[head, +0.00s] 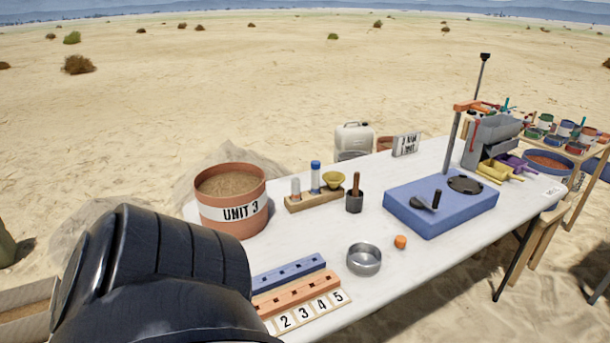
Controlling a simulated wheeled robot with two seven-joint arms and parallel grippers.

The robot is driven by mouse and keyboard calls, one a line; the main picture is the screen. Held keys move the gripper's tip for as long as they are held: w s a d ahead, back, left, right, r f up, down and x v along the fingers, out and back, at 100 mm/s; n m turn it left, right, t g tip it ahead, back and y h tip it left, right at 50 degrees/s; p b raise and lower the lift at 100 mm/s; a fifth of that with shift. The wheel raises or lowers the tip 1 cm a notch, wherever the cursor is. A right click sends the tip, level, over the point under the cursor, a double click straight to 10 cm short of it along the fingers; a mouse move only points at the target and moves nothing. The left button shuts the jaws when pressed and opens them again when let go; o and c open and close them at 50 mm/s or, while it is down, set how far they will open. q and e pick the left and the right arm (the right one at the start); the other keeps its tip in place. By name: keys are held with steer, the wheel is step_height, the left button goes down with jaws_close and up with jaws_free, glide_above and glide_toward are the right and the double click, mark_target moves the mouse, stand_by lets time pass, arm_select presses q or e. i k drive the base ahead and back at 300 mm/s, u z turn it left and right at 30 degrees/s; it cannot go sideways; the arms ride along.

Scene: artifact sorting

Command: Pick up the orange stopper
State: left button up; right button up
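The small orange stopper (400,242) lies on the white table in the head view, right of the round metal bowl (364,260) and in front of the blue block (430,217). There is a small gap between the stopper and the bowl. A black link of my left arm fills the lower left of the view and hides the table's near left part. Neither my left nor my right gripper shows, and nothing touches the stopper.
On the white table (330,228) stand a UNIT 3 bucket (232,222), a wooden rack (314,200) with vials, a dark cup (355,201), blue and orange slotted strips (288,272) and a grey hopper machine (488,142). Bare table surrounds the stopper's front and right.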

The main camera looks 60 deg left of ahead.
mark_target(400, 241)
steer(key=u, duration=0.35)
steer(key=i, duration=1.75)
steer(key=u, duration=3.2)
